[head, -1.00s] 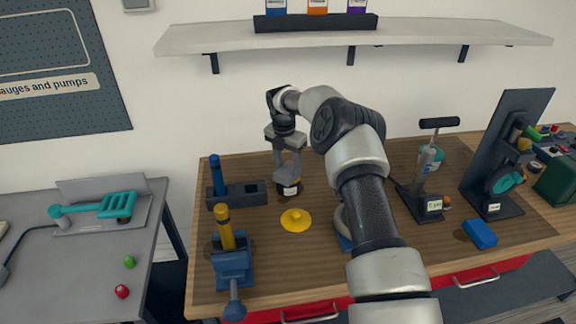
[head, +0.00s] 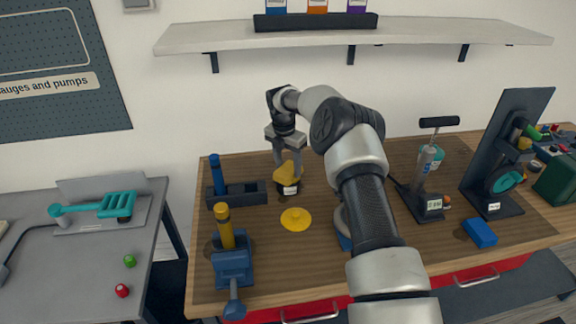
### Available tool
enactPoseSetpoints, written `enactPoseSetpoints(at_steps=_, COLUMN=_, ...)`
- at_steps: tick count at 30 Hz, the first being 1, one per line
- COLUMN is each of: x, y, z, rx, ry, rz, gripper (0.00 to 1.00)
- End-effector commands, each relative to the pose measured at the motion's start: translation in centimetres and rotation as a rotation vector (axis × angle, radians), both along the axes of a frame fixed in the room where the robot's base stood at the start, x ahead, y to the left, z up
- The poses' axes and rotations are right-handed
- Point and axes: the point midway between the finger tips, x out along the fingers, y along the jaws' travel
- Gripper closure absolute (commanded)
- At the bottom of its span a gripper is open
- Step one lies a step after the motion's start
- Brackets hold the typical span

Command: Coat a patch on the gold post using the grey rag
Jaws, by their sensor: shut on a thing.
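The gold post (head: 226,230) stands upright in a blue vise (head: 232,267) at the front left of the wooden bench. My gripper (head: 288,165) points down at the back of the bench. It is shut on a soft-looking lump, apparently the rag (head: 286,172), which shows yellow rather than grey here. The lump is at the mouth of a small dark tin (head: 288,190) with a white label; I cannot tell whether they touch. No separate grey rag is visible. A round yellow lid (head: 296,219) lies flat in front of the tin.
A dark block (head: 236,195) with a blue post stands behind the vise. A pump (head: 431,185), a dark upright panel (head: 504,135) and a blue block (head: 480,233) are on the right. A shelf (head: 350,35) hangs above. A grey table (head: 75,260) stands left across a gap.

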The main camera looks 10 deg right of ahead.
Motion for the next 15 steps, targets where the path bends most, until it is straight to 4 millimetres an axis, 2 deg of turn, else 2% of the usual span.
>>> enactPoseSetpoints(at_steps=7, x=-0.1, y=0.0, z=0.3, rx=0.000, ry=0.003, rz=0.001, gripper=0.68)
enactPoseSetpoints(at_steps=15, x=-0.1, y=0.0, z=2.5, rx=0.001, ry=0.002, rz=0.000, gripper=0.68)
